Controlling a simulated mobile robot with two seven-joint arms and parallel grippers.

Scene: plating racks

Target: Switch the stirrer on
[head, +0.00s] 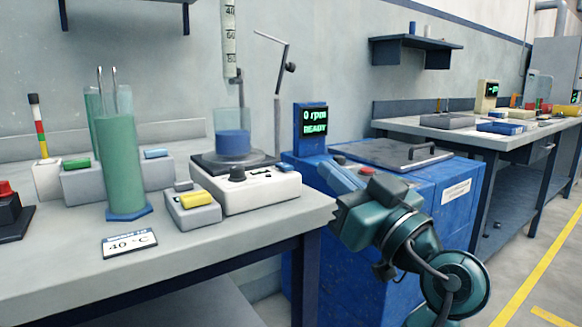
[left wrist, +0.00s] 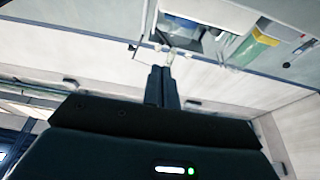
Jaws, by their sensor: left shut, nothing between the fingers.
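The stirrer (head: 262,190) is a white box with a black top plate and a dark knob (head: 237,174) on its front. A beaker of blue liquid (head: 233,140) stands on it. A display (head: 313,122) behind it reads "0 rpm READY". My left gripper (head: 332,176) is in front of the blue cabinet, to the right of the stirrer and apart from it, its fingers shut and pointing up-left. The shut, empty fingers also show in the left wrist view (left wrist: 160,82). My right gripper is not in view.
On the bench left of the stirrer are a grey box with a yellow button (head: 197,200), a tall cylinder of green liquid (head: 121,165), a "40 °C" card (head: 130,243) and a red-topped black box (head: 8,210). The blue cabinet (head: 440,205) has a handled lid.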

